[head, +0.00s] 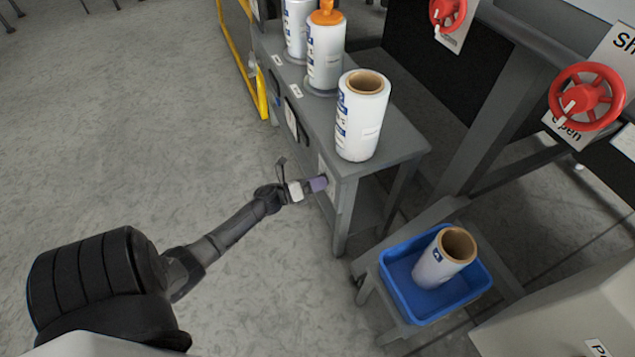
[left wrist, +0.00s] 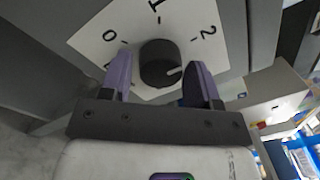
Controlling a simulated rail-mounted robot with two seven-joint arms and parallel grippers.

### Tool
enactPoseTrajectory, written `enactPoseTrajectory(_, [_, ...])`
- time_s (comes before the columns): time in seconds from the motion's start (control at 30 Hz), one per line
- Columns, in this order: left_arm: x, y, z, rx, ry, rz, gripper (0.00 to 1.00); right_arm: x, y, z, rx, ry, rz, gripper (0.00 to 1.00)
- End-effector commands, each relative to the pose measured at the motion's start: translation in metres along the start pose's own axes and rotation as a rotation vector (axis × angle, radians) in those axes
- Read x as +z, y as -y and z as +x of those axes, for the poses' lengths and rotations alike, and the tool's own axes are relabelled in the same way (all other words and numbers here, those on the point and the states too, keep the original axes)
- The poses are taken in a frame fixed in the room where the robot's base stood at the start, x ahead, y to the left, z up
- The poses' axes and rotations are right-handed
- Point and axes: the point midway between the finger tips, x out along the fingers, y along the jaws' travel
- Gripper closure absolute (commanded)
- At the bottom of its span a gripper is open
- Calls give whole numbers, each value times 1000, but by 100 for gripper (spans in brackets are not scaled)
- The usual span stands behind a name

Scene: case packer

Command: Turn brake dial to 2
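The brake dial is a black round knob (left wrist: 157,64) on a white plate (left wrist: 135,28) marked 0, 1 and 2 in the left wrist view. A white pointer line on the knob points right, below the 2. Part of the plate's scale is hidden by my fingers. My left gripper (head: 318,184) is at the end face of the grey table in the head view. Its two purple fingers (left wrist: 160,78) stand either side of the knob, open, with small gaps seeming to show. My right gripper is not in view.
The grey table (head: 395,145) carries several white film rolls (head: 362,115). A blue tray (head: 402,298) with another roll (head: 443,257) stands on a low stand at the right. Red handwheels (head: 587,97) are on the machine. The floor at left is clear.

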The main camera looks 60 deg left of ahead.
Motion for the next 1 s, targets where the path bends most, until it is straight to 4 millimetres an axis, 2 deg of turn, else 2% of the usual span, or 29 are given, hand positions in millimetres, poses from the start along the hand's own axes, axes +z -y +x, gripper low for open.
enactPoseTrajectory(0.03, [0, 0, 0, 0, 0, 0, 39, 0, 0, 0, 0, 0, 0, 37])
enactPoseTrajectory(0.1, [0, 0, 0, 0, 0, 0, 32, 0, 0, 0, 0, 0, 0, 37])
enactPoseTrajectory(0.33, [0, 0, 0, 0, 0, 0, 32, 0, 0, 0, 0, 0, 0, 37])
enactPoseTrajectory(0.47, [0, 0, -7, 1, -1, -2, 32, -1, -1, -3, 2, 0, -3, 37])
enactPoseTrajectory(0.57, [1, 1, -20, 4, -1, -3, 32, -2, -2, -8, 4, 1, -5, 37])
enactPoseTrajectory(1.0, [1, 1, -104, 3, 0, -2, 32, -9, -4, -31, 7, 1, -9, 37])
